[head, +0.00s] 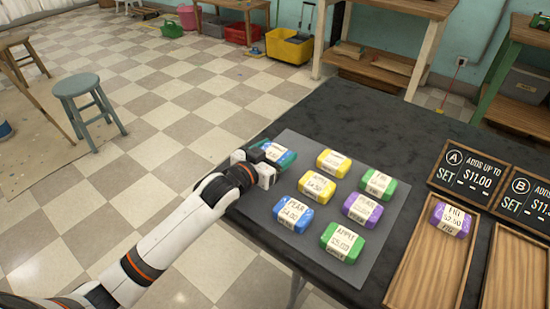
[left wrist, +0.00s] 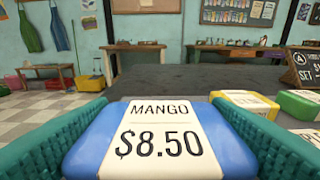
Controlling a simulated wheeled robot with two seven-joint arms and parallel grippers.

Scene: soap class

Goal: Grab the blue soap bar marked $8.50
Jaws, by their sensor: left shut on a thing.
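The blue soap bar (head: 286,159) with a white label is at the far left corner of the grey mat (head: 297,246). In the left wrist view the blue bar (left wrist: 88,147) fills the lower middle, and its label reads MANGO $8.50. My left gripper (head: 272,156) is shut on this bar, with a teal finger pad against each side. The gripper hides part of the bar in the head view. I cannot tell whether the bar is lifted off the mat. My right gripper is not in view.
Close by on the mat are yellow bars (head: 334,163) (head: 317,187), green bars (head: 378,184) (head: 342,242), a purple bar (head: 362,209) and another blue bar (head: 294,213). A wooden tray (head: 425,270) holding a purple bar (head: 451,220) is at right, behind it sign A (head: 472,174).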

